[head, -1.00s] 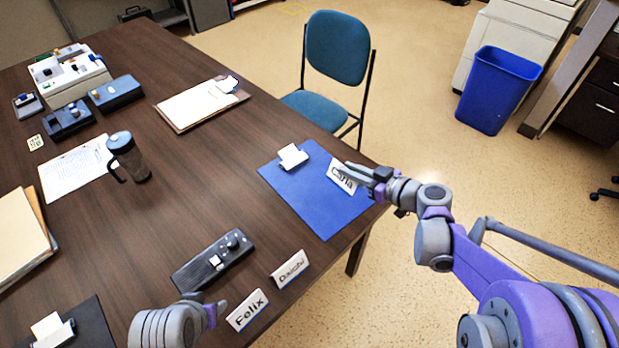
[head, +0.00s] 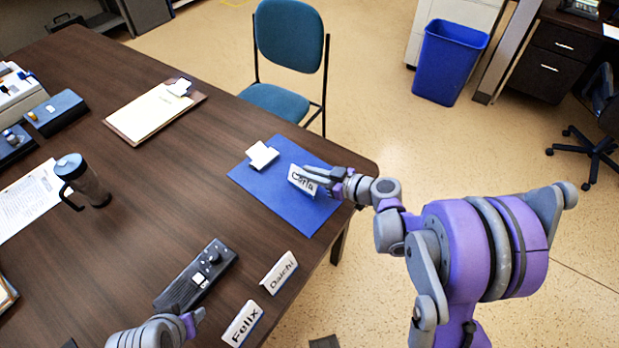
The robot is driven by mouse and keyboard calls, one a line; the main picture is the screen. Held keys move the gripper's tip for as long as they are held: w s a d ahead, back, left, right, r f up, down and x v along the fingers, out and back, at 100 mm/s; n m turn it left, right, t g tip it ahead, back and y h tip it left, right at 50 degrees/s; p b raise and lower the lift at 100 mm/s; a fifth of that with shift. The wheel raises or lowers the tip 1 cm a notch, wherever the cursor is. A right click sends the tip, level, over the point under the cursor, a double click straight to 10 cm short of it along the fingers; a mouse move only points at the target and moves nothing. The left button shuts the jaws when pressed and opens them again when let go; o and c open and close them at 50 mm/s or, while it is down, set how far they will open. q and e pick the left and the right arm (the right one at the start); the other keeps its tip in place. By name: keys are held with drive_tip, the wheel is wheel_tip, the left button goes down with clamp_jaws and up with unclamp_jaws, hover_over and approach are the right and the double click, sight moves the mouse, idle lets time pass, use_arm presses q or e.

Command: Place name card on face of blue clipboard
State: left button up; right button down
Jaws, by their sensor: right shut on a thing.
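The blue clipboard (head: 265,192) lies on the table near its right edge, with a white clip (head: 262,156) at its upper left. My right gripper (head: 318,178) is shut on the white name card reading "Carla" (head: 301,181). The card is over the clipboard's face, inside its outline; I cannot tell whether it touches the board. The gripper covers the card's right part. Two other name cards, "Daichi" (head: 279,272) and "Felix" (head: 242,323), stand at the table's front edge. My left gripper (head: 194,320) shows only in part at the bottom, beside the Felix card.
A black device with buttons (head: 196,275) lies left of the cards. A dark mug (head: 84,185), a brown clipboard with paper (head: 150,112) and grey boxes stand farther left. A blue chair (head: 288,45) stands behind the table, a blue bin (head: 449,62) on the floor.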

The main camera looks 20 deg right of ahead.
drive_tip(key=shift+f, duration=0.9)
drive_tip(key=shift+f, duration=0.1)
drive_tip(key=c, duration=0.9)
unclamp_jaws()
drive_tip(key=shift+o, duration=0.2)
